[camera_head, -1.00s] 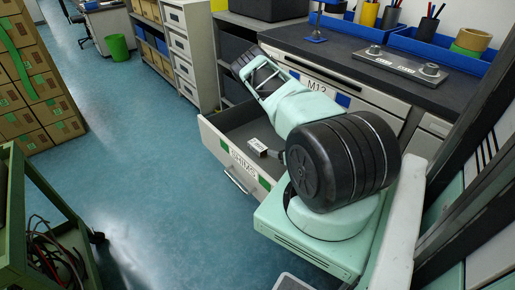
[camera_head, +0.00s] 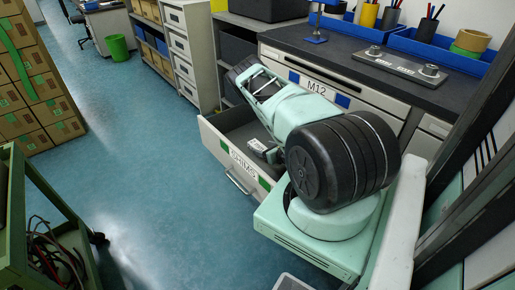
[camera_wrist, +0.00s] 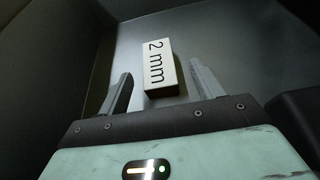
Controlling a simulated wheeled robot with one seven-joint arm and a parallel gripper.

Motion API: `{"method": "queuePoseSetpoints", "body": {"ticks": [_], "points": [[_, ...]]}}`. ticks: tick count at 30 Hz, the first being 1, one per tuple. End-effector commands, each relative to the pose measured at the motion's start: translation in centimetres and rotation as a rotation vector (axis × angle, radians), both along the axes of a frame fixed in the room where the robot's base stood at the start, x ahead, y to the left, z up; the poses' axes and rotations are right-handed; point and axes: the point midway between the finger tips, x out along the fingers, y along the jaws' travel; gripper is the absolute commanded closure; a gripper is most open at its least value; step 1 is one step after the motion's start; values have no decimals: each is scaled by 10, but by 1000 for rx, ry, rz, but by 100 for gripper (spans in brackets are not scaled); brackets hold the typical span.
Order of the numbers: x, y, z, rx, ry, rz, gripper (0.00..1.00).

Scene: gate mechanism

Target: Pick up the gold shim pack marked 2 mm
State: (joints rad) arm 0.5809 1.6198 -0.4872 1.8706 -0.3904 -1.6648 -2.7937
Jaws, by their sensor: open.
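The shim pack (camera_wrist: 158,64) marked "2 mm" lies on the bottom of the open drawer (camera_head: 223,152) labelled SHIMS. Its label face looks pale cream in the wrist view, and I cannot make out gold there. In the head view the pack (camera_head: 257,144) is small, partly covered by my gripper. My gripper (camera_wrist: 164,84) is open, with one finger on each side of the pack's near end. The pack's far end reaches beyond the fingertips. I cannot tell whether either finger touches it.
The drawer walls close in around my gripper. The workbench (camera_head: 372,82) with a metal plate stands behind, above a drawer marked M12 (camera_head: 317,89). A green cart (camera_head: 22,215) stands at the left. The blue floor between is clear.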

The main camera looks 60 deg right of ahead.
Motion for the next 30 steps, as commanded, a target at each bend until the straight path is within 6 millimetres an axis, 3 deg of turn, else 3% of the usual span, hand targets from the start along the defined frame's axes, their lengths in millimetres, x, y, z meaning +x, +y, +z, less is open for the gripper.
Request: {"method": "queuePoseSetpoints", "body": {"ticks": [12,20,26,27,30], "points": [[43,-11,-20,1,-1,0,34],[46,-12,-22,1,1,0,34],[46,-12,-22,0,1,0,86],[46,-12,-22,0,0,0,91],[46,-12,-21,0,-1,0,91]]}}
